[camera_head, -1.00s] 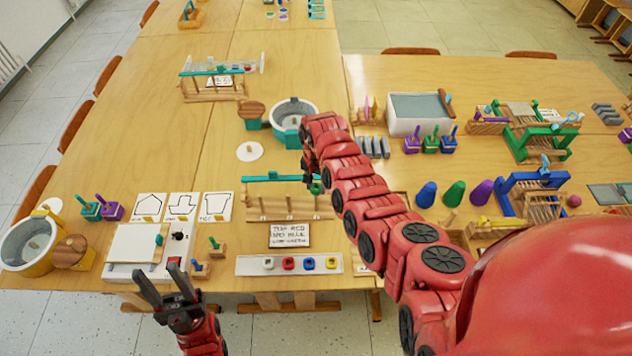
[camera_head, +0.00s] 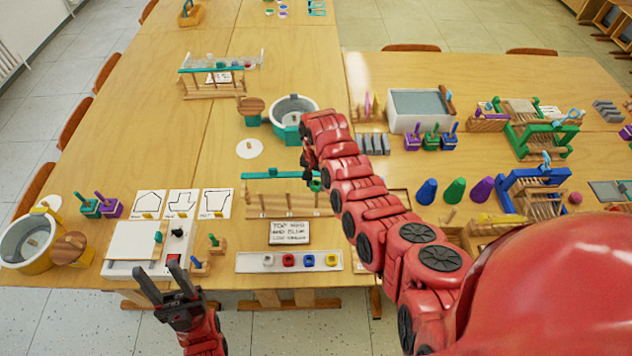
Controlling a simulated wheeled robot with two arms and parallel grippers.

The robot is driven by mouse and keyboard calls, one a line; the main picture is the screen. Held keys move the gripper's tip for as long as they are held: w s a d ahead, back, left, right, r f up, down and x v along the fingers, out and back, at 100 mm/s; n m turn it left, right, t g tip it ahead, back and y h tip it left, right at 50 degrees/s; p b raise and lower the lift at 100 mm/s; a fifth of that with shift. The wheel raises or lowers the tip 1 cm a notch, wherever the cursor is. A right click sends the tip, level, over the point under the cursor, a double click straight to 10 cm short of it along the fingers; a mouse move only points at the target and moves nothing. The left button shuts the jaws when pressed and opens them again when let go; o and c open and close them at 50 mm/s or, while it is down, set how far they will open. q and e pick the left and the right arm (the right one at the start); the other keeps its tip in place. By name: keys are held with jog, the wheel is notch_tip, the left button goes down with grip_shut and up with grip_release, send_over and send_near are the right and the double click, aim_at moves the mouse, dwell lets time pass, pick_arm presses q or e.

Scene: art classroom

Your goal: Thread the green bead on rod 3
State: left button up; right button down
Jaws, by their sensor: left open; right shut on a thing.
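The wooden rod rack (camera_head: 290,212) stands on the near table, with a teal bar (camera_head: 270,176) along its back. A small green bead (camera_head: 315,186) shows at the rack's right end. My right gripper (camera_head: 313,178) is there too, shut on the bead; its fingers are small and mostly hidden by my red arm. I cannot tell whether the bead is around a rod or above it. The rod numbers are too small to read. My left gripper (camera_head: 172,282) is open and empty, in front of the table's near edge.
A white strip (camera_head: 277,268) with white, red, blue and yellow pieces lies before the rack, behind it a lettered card (camera_head: 289,233). A white box (camera_head: 130,262) stands left. A teal-based pot (camera_head: 293,108) is behind the rack. Cones (camera_head: 427,192) stand right of my arm.

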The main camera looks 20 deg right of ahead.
jog(key=shift+f, duration=0.3)
dwell(0.4)
jog(key=shift+f+b, duration=0.3)
jog(key=shift+b, duration=0.25)
jog(key=shift+f+b, duration=0.1)
jog(key=shift+b, duration=0.25)
dwell(0.6)
jog(key=shift+f+b, duration=0.45)
jog(key=shift+f+b, duration=0.45)
jog(key=shift+b, duration=0.2)
dwell(1.0)
dwell(0.4)
jog(key=shift+c, duration=1.7)
grip_release()
jog(key=shift+r, duration=0.1)
